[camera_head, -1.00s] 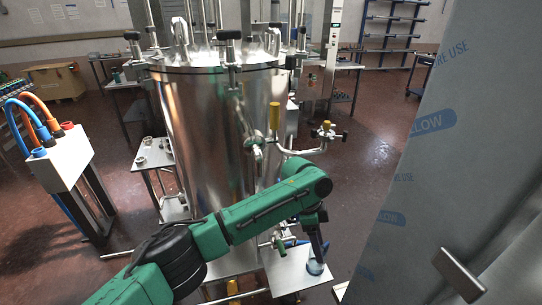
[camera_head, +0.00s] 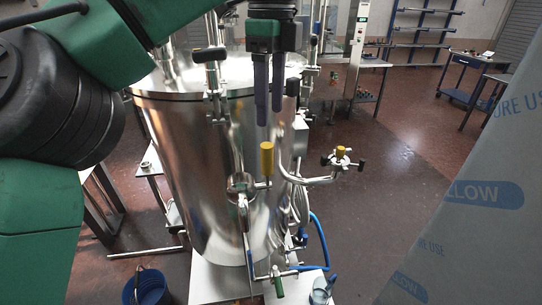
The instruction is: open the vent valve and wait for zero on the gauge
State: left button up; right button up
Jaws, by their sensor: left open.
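A large steel tank (camera_head: 185,170) with a clamped lid stands in the middle. A small valve with an upright yellow handle (camera_head: 267,158) is on its front pipe. I cannot tell which of these is the vent valve, and I can make out no gauge dial. My left gripper (camera_head: 269,121) is open and points down, its dark fingers just above the yellow handle in the picture and apart from it. My right gripper is out of view.
A large film-wrapped grey panel (camera_head: 470,220) blocks the right side. A blue bucket (camera_head: 150,288) stands at the bottom left, and a glass jar (camera_head: 320,297) is at the bottom near a blue hose (camera_head: 321,238). Open red floor (camera_head: 400,165) lies between tank and panel.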

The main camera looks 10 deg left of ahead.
aim_at(266, 160)
pick_arm(q)
jog(key=f, duration=0.3)
jog(key=a+f, duration=0.1)
jog(key=f, duration=0.3)
jog(key=shift+a+f, duration=0.1)
jog(key=shift+a, duration=0.1)
jog(key=f, duration=0.4)
jog(key=shift+w+d+f, duration=0.3)
jog(key=shift+w+f, duration=0.05)
jog(key=shift+w, duration=0.05)
jog(key=shift+s+f, duration=0.1)
jog(key=shift+s, duration=0.15)
jog(key=shift+s+a, duration=0.1)
jog(key=shift+s, duration=0.2)
jog(key=shift+c, duration=0.3)
jog(key=shift+w, duration=0.25)
grip_shut()
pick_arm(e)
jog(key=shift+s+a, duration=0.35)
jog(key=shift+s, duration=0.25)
